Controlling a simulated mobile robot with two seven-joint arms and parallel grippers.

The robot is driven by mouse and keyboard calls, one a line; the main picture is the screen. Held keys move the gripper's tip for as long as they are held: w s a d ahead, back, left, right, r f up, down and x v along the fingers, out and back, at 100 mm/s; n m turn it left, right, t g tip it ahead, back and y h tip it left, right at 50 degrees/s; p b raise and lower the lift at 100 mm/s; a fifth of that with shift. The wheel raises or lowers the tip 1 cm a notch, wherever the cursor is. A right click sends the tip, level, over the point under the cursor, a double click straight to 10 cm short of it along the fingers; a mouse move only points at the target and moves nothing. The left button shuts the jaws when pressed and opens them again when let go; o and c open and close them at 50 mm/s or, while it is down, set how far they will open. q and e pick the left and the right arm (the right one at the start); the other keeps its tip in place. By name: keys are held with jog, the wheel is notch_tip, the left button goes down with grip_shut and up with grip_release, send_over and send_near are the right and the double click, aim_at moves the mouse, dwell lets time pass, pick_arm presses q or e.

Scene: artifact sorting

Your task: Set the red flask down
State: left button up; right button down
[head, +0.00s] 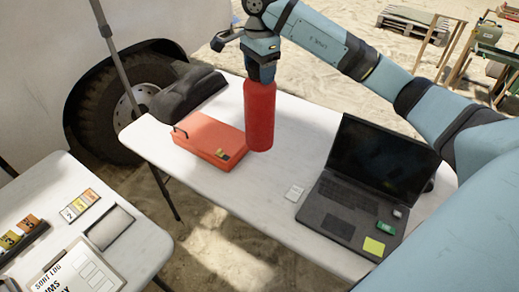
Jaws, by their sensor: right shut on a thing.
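The red flask (259,118) is upright in the head view, under my right gripper (260,76), which is shut on its top. The flask is over the white table (205,183), between the red case and the laptop. Its lower end shows against the table top; I cannot tell whether it touches the table. The gripper fingers are mostly hidden at the flask's top. My left gripper is not in view.
A red case (205,138) lies just left of the flask, with dark cloth (185,95) behind it. An open laptop (352,190) is at the right. The table front between case and laptop is clear. A second table (140,240) is at left.

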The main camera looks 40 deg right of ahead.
aim_at(260, 126)
notch_tip(260, 126, down, 18)
jog(key=shift+r+p, duration=0.1)
jog(key=shift+p, duration=0.95)
jog(key=shift+f, duration=0.45)
jog(key=shift+f, duration=0.1)
jog(key=shift+c, duration=1.2)
grip_release()
